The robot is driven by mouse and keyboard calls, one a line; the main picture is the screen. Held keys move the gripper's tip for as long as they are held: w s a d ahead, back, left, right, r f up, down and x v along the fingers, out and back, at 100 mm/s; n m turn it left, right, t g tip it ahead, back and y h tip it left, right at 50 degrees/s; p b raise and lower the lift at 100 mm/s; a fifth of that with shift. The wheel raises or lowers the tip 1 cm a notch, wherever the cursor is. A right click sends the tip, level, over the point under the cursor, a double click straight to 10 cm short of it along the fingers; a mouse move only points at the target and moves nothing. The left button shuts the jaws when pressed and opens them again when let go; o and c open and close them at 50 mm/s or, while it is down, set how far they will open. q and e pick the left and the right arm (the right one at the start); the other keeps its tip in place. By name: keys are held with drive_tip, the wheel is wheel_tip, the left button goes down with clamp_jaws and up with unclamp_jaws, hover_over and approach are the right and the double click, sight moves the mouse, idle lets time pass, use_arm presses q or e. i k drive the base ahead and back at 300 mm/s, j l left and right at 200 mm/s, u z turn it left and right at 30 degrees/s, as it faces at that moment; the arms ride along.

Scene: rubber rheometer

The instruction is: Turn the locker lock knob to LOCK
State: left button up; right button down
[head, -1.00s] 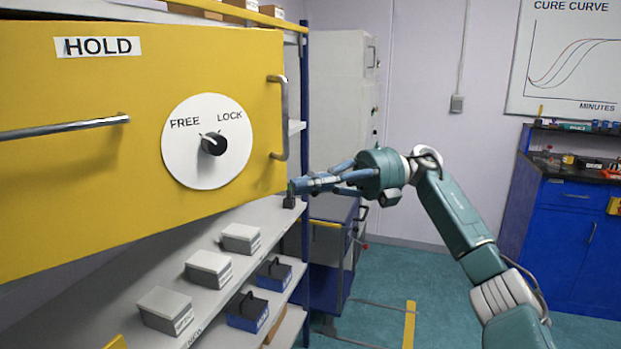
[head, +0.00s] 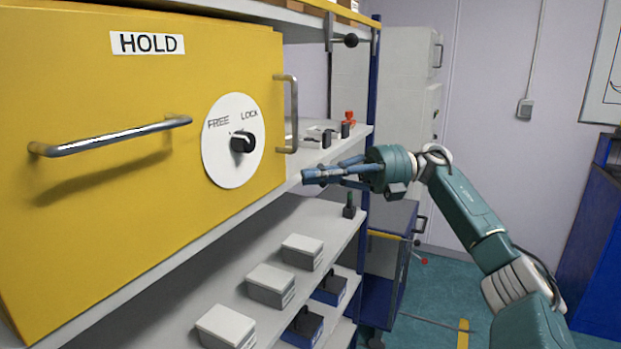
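The yellow locker (head: 100,215) with a HOLD label fills the left of the head view. Its black lock knob (head: 243,143) sits on a round white dial (head: 228,172) marked FREE on the left and LOCK on the right. The knob's white pointer tilts up and left, toward FREE. My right gripper (head: 308,176) is to the right of the dial and slightly below the knob, apart from both. Its blue fingers point left and come together at the tips, with nothing seen between them. My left gripper is not in view.
A long bar handle (head: 115,137) sticks out left of the dial, and a vertical handle (head: 292,113) stands between dial and gripper. Below, shelves (head: 215,262) hold several grey-lidded boxes (head: 270,285). A blue cabinet (head: 590,255) is at far right.

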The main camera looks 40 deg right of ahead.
sight(242, 142)
drive_tip(key=k+l, duration=0.1)
drive_tip(key=l, duration=0.3)
drive_tip(key=i+l, duration=0.1)
drive_tip(key=l, duration=0.2)
drive_tip(key=k+l, duration=0.1)
drive_tip(key=l, duration=0.45)
drive_tip(key=k, duration=0.05)
